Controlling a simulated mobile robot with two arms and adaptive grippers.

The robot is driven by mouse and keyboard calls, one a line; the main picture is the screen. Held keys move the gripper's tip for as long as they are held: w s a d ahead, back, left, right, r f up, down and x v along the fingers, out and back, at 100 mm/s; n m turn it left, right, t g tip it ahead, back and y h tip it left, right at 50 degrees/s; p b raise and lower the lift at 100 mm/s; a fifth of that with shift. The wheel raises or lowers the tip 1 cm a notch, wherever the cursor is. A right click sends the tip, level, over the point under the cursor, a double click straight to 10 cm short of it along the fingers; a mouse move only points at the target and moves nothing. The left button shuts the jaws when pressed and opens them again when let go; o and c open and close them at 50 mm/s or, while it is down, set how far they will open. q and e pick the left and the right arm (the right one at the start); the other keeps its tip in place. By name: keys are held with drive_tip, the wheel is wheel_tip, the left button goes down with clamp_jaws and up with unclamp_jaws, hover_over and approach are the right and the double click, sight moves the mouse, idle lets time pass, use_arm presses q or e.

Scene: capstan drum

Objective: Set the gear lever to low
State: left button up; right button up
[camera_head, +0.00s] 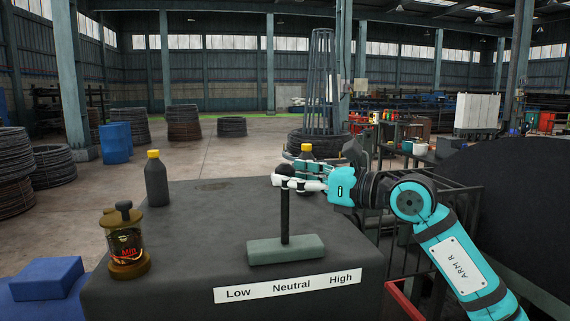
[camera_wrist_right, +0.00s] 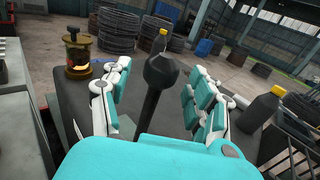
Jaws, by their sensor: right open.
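The gear lever is a black rod (camera_head: 285,222) with a dark round knob, standing about upright on a grey-green base (camera_head: 270,250). It stands over the word Neutral on a white label plate (camera_head: 284,287) reading Low, Neutral, High. My right gripper (camera_head: 280,182) is open at the top of the lever, reaching in from the right; its white fingers partly cover the knob. In the right wrist view, the black knob (camera_wrist_right: 161,69) stands between the two spread fingers, with gaps on both sides. My left gripper is not in view.
Another such bottle (camera_wrist_right: 262,108) stands behind my gripper. A blue box (camera_head: 45,277) lies at the lower left.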

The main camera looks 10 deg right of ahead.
drive_tip(key=shift+w+a+r, duration=0.15)
drive_tip(key=shift+w+a, duration=0.3)
drive_tip(key=shift+w, duration=0.05)
drive_tip(key=shift+w+a, duration=0.4)
drive_tip(key=c, duration=0.3)
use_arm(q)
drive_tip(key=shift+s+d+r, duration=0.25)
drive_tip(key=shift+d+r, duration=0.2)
use_arm(e)
clamp_jaws()
